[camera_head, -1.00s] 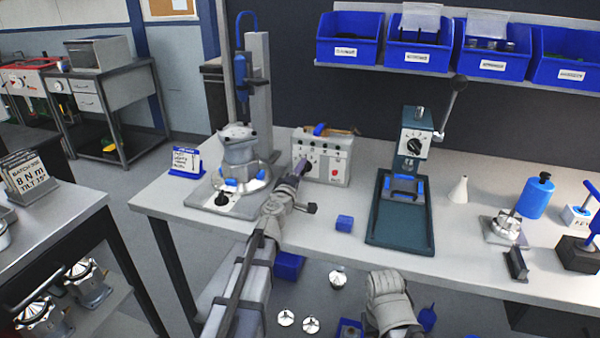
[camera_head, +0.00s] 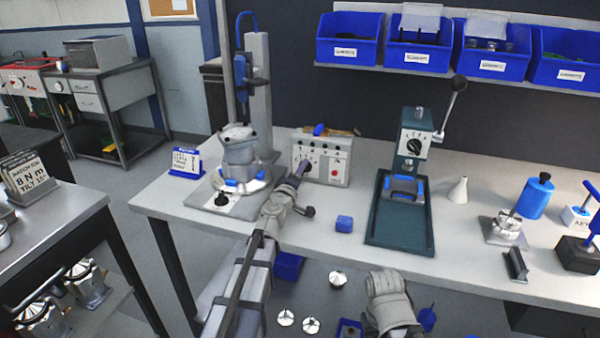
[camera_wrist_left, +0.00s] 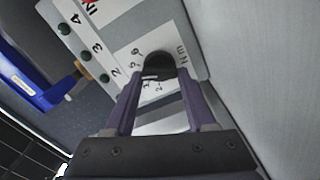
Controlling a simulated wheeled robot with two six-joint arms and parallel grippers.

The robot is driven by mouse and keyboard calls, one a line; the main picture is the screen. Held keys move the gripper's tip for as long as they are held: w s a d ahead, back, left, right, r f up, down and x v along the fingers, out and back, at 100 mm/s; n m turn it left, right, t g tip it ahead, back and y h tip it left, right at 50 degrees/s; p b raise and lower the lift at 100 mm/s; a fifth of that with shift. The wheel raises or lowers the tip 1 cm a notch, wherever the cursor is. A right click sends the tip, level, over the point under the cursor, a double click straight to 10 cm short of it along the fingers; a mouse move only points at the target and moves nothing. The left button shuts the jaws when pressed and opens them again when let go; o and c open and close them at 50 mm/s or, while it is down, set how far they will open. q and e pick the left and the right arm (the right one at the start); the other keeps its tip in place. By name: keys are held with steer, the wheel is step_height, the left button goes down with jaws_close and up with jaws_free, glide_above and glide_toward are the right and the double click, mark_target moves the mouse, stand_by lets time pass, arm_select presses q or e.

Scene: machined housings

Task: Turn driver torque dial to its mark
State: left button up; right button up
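The driver controller (camera_head: 335,172) is a pale box on the bench, with a row of small knobs and a red button on its front. My left gripper (camera_head: 302,169) reaches its left front, where the torque dial is mostly hidden in the head view. In the left wrist view the black dial (camera_wrist_left: 158,66) sits between the purple fingertips of my left gripper (camera_wrist_left: 159,76), which close on its two sides. Printed scale numbers and "N m" show around the dial; its pointer is hard to make out. My right gripper's fingers do not show.
A sign (camera_head: 35,180) at the left reads "8 N m" and "TILT 15°". A clamped housing (camera_head: 238,150) stands beside the controller under a hanging blue driver (camera_head: 241,75).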

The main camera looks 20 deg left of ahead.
arm_select(q)
steer(key=o, duration=0.4)
steer(key=shift+o, duration=0.2)
steer(key=shift+s+a, duration=0.15)
steer(key=shift+s, duration=3.8)
